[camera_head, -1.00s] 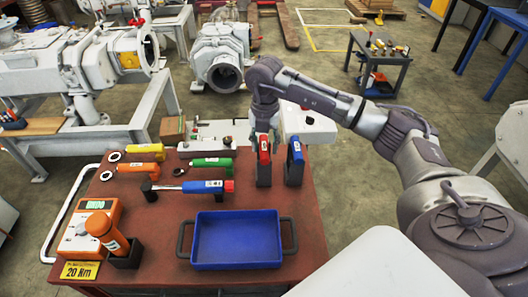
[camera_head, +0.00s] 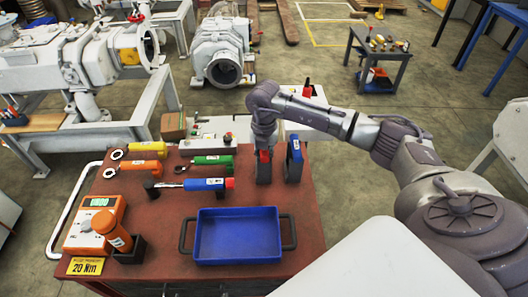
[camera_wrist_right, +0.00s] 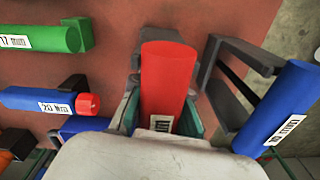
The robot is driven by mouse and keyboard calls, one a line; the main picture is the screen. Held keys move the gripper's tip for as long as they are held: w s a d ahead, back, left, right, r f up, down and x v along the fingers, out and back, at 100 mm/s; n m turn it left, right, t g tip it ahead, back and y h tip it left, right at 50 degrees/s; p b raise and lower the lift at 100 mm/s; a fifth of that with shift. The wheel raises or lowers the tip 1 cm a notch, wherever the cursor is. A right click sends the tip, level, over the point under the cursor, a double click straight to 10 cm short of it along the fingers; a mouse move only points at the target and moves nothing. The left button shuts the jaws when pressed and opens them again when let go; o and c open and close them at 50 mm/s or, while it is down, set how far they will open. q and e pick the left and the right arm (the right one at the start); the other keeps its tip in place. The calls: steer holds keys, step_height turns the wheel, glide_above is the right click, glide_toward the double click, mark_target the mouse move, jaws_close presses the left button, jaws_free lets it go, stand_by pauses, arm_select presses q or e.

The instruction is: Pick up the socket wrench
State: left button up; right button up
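Two handled tools stand upright in dark holders at the table's back right: a red one (camera_head: 264,157) and a blue one (camera_head: 295,150). I cannot tell from shape which is the socket wrench. My right gripper (camera_head: 265,143) is directly over the red tool. In the right wrist view the red handle (camera_wrist_right: 168,75) lies between its teal-padded fingers (camera_wrist_right: 165,118), which look open around it; contact is not clear. The blue handle (camera_wrist_right: 280,105) is to the right there, outside the fingers. The red tool's lower part is hidden. My left gripper is not in view.
Yellow (camera_head: 143,147), orange (camera_head: 140,165), green (camera_head: 211,161) and blue-and-red (camera_head: 196,184) tools lie left on the table. A blue tray (camera_head: 238,258) is at the front. A display box (camera_head: 90,228) and an orange tool (camera_head: 115,232) stand at the front left.

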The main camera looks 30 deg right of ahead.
jaws_close()
steer(key=shift+w+r, duration=0.1)
steer(key=shift+r, duration=0.45)
step_height(320, 180, up, 17)
steer(key=b, duration=0.3)
steer(key=shift+f, duration=0.1)
stand_by(1.3)
